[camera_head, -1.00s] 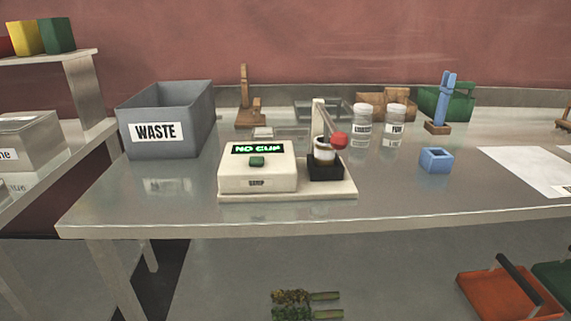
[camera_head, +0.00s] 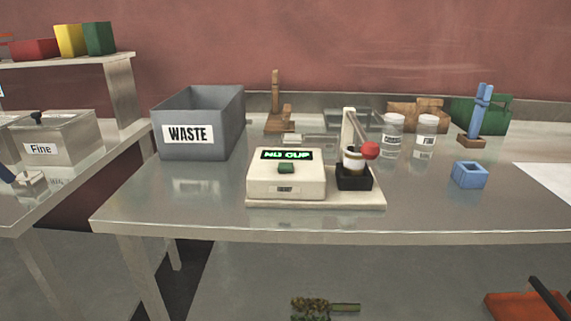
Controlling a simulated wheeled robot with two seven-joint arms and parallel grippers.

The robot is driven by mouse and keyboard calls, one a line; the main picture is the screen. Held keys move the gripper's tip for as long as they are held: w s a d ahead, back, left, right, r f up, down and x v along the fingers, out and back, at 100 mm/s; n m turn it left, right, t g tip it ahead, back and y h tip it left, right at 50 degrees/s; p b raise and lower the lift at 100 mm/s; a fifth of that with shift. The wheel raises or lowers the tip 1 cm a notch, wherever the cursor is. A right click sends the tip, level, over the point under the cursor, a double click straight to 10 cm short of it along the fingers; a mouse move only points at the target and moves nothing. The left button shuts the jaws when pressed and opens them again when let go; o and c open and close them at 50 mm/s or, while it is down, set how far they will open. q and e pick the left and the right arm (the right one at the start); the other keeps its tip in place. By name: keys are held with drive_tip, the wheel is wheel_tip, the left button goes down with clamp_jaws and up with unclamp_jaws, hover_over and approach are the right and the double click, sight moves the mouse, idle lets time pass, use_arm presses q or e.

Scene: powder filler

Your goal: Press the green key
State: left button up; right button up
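The green key (camera_head: 286,168) is a small green block on the sloped top of the white powder filler (camera_head: 286,187). Just above it, a dark display (camera_head: 286,155) shows "NO CUP" in green letters. On the right of the filler's base, a white cup-like part with a dark band (camera_head: 353,161) sits in a black holder (camera_head: 354,179), below a post and a lever with a red knob (camera_head: 370,150). Neither of my grippers is in view, and nothing covers the key.
A grey WASTE bin (camera_head: 199,134) stands left of the filler. Two labelled jars (camera_head: 425,136) and a blue square holder (camera_head: 470,175) stand to the right. The metal table (camera_head: 230,222) is clear in front of the filler. A side bench with a "Fine" box (camera_head: 62,142) is at the left.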

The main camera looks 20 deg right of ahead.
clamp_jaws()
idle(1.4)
